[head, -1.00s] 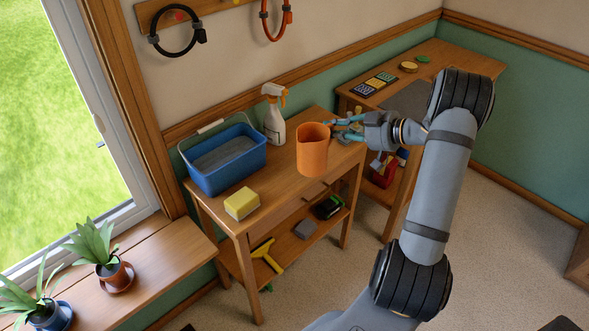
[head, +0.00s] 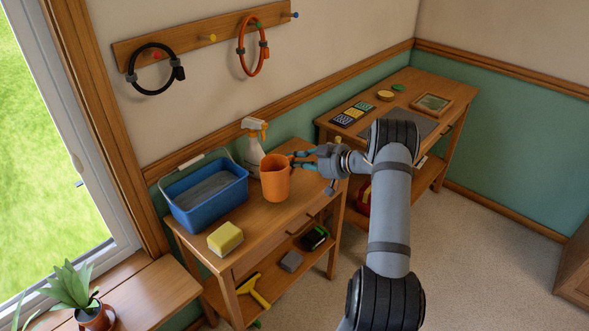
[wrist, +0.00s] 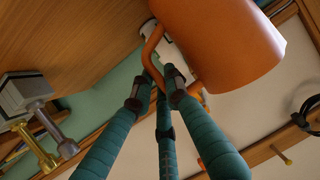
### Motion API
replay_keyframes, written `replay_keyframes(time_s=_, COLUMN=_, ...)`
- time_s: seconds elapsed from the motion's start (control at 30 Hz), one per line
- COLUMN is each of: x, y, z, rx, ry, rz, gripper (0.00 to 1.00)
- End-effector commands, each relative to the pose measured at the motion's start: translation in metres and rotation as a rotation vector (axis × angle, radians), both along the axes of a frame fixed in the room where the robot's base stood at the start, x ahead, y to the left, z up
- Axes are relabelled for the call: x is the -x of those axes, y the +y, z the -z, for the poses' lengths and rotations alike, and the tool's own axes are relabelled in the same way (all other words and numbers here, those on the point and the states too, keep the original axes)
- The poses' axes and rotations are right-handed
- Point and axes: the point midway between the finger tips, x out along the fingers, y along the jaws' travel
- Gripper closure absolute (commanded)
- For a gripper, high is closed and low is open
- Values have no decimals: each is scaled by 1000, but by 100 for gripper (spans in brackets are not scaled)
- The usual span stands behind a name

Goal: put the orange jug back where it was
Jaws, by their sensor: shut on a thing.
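The orange jug (head: 276,180) is upright over the right part of the small wooden table (head: 268,232), in front of the spray bottle. I cannot tell whether its base touches the tabletop. My gripper (head: 294,160) reaches it from the right with its teal fingers. In the wrist view, my gripper (wrist: 163,88) is shut on the handle of the orange jug (wrist: 238,45), with the fingers around the lower part of the handle loop. The fingers partly hide the handle, and the head view does not show it clearly.
A white spray bottle (head: 253,148) stands close behind the jug. A blue bucket (head: 208,205) is to its left, and a yellow sponge (head: 225,238) lies at the front left. A longer desk (head: 445,98) stands at the right. Bare tabletop lies in front of the jug.

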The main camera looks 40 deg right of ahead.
Motion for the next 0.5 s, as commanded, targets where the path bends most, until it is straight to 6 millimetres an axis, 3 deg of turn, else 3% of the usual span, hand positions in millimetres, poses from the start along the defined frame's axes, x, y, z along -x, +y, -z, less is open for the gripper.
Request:
replay_keyframes(time_s=0.2, x=0, y=0, z=27, rx=-1, ry=-1, rz=0, gripper=100)
replay_keyframes(time_s=0.5, x=1, y=0, z=29, rx=0, ry=-1, rz=1, gripper=100)
